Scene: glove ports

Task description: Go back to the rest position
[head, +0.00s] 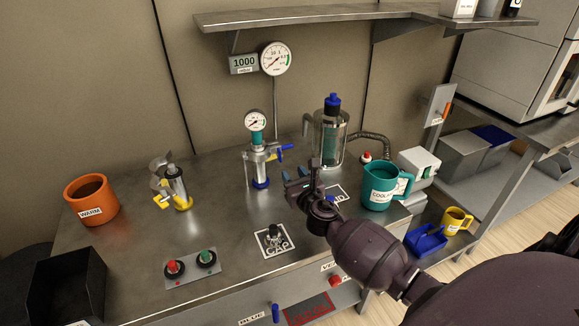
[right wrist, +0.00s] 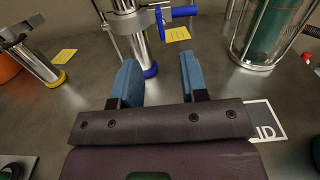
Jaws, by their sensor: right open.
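My right gripper (head: 300,184) is over the metal bench (head: 225,225), right of its middle, its arm coming in from the lower right. In the right wrist view my right gripper (right wrist: 160,80) has its two blue fingers wide apart with nothing between them. The gauge stand (head: 259,155) with a blue base and blue handle is just beyond the fingers; in the right wrist view its blue-footed post (right wrist: 143,50) shows past them, apart from them. My left gripper is not in view.
A glass cylinder (head: 328,138) and teal jug (head: 379,187) stand near my right gripper. Red and green buttons (head: 190,267), a yellow-footed stand (head: 178,188) and an orange mug (head: 91,200) are left. A shelf (head: 310,16) hangs above.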

